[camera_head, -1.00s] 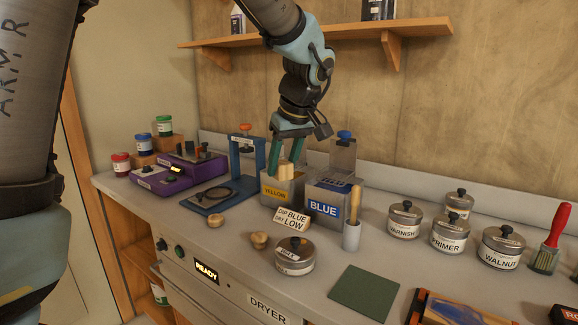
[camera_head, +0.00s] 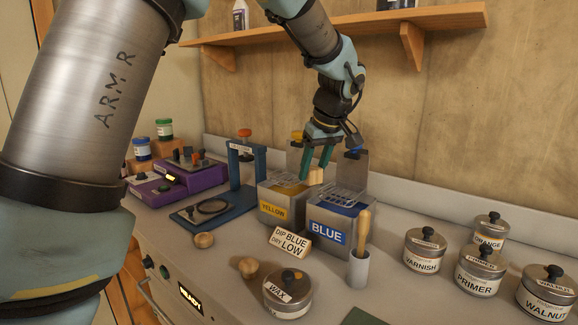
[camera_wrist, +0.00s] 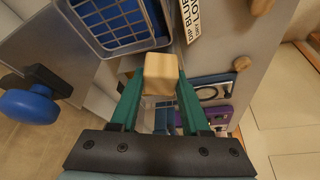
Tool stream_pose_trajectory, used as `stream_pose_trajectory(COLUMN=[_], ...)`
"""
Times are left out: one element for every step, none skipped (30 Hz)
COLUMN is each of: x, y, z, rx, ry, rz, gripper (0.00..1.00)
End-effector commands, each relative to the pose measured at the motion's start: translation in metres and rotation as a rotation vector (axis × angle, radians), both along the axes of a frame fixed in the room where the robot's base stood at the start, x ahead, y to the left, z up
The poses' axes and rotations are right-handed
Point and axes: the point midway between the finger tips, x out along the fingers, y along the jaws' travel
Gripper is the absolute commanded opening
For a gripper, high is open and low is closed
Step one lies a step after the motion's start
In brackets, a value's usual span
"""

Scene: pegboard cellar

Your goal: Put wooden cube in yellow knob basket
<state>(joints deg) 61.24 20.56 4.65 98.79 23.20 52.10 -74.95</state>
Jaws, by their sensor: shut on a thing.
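The wooden cube (camera_head: 315,177) is pale and is held between the teal fingers of my gripper (camera_head: 315,164). The cube also shows between the fingertips in the wrist view (camera_wrist: 160,74). In the head view it appears above the border between the yellow-labelled tank (camera_head: 272,209) and the blue-labelled tank (camera_head: 327,234). The yellow knob (camera_head: 297,135) shows behind my gripper, on a plate above the yellow tank. The wire basket in the yellow tank (camera_head: 285,189) is only partly visible. A basket over blue liquid (camera_wrist: 118,22) lies beside the cube in the wrist view.
The blue knob (camera_head: 355,152) stands on a plate behind the blue tank; it is close on the left in the wrist view (camera_wrist: 30,104). A sign (camera_head: 290,241), a brush cup (camera_head: 358,268), a wax tin (camera_head: 288,292) and round wooden knobs (camera_head: 204,240) stand in front. A shelf (camera_head: 350,27) hangs above.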

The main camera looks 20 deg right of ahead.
Motion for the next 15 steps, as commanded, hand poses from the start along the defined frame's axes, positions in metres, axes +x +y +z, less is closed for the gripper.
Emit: stream_pose_trajectory(x=[0.015, 0.022, 0.033, 0.040, 0.048, 0.058, 0.065, 0.072, 0.081, 0.087, 0.092, 0.098, 0.101, 0.104, 0.107], y=[0.003, 0.003, 0.004, 0.005, 0.005, 0.006, 0.007, 0.007, 0.008, 0.008, 0.009, 0.009, 0.009, 0.009, 0.009], z=[0.004, 0.004, 0.004, 0.004, 0.005, 0.004, 0.004, 0.004, 0.004, 0.004, 0.003, 0.002, 0.003, 0.003, 0.002], rx=[0.002, 0.002, 0.002, 0.002, 0.001, 0.002, 0.002, 0.001, 0.002, 0.001, 0.001, 0.001, 0.001, 0.000, 0.000], ry=[0.001, 0.001, 0.001, 0.001, 0.000, 0.001, 0.001, 0.001, 0.001, 0.000, 0.000, 0.001, 0.000, 0.000, 0.000], rz=[0.006, 0.005, 0.006, 0.004, 0.005, 0.004, 0.004, 0.005, 0.004, 0.004, 0.004, 0.003, 0.001, 0.000, 0.000], gripper=[0.00, 0.00, 0.00, 0.00, 0.00, 0.00, 0.00, 0.00, 0.00, 0.00, 0.00, 0.00, 0.00, 0.00, 0.00])
